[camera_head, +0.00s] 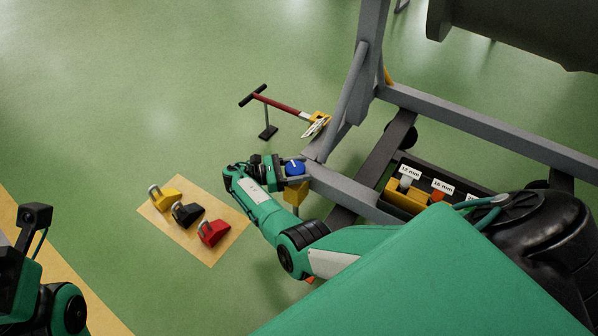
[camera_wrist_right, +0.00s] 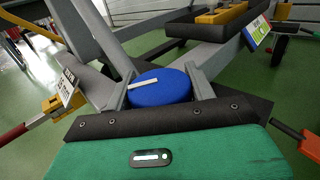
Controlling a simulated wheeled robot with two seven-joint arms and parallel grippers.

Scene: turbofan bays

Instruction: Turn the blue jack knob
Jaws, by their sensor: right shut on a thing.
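The blue jack knob (camera_head: 295,167) sits at the near end of the grey frame, on top of a yellow jack body (camera_head: 295,193). In the right wrist view the knob (camera_wrist_right: 160,87) is a round blue disc with a white mark pointing to the left. My right gripper (camera_head: 284,169) is shut on the knob, with one finger on each side of it in the wrist view (camera_wrist_right: 163,92). Part of my left arm shows at the lower left of the head view, but its fingers are not visible.
A tan mat (camera_head: 217,250) holds a yellow, a black and a red block. A red-handled bar (camera_head: 280,103) stands beyond the knob. A dark tray (camera_head: 465,184) with labelled sockets lies at the right. Green floor is open at the upper left.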

